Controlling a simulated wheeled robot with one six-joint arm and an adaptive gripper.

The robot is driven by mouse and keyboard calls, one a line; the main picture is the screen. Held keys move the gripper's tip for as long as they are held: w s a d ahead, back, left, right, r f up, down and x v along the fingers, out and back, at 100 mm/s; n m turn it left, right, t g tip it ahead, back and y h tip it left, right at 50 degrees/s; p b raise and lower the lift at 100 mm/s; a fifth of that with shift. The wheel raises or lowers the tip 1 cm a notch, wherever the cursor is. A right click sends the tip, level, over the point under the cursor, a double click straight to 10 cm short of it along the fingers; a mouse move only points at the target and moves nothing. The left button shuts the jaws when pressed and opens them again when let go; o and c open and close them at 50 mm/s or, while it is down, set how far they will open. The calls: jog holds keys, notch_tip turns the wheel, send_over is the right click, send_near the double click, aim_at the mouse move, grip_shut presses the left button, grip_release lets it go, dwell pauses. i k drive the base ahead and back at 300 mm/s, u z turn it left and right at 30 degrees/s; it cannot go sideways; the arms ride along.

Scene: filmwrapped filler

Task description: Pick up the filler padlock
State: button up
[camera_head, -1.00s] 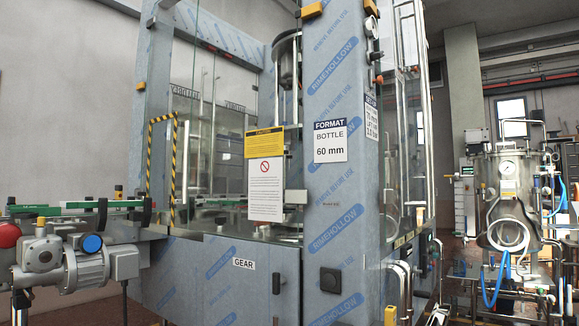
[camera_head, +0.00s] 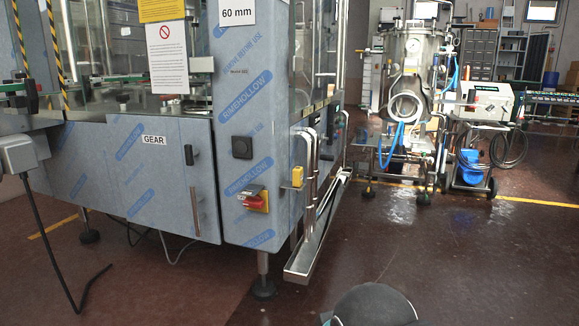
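The filler (camera_head: 110,165) is a large machine wrapped in blue-printed film, filling the left and middle. A red rotary switch on a yellow plate (camera_head: 254,198) is on its front corner panel, low down. A small yellow block (camera_head: 297,176) sits just right of that corner, beside steel pipes. I cannot tell whether a padlock hangs at the switch or whether the yellow block is one; both are small here. My gripper is not in view. A dark rounded shape at the bottom edge seems to be part of my own body.
A steel drip channel (camera_head: 312,243) runs along the filler's right side near the floor. The filler stands on feet. A steel tank unit (camera_head: 413,85) and a wheeled cart (camera_head: 468,160) stand at the back right. The dark red floor (camera_head: 450,260) is clear in the right foreground.

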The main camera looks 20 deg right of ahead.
aim_at(298, 171)
jog(key=u, duration=1.5)
jog(key=i, duration=2.25)
jog(key=z, duration=3.85)
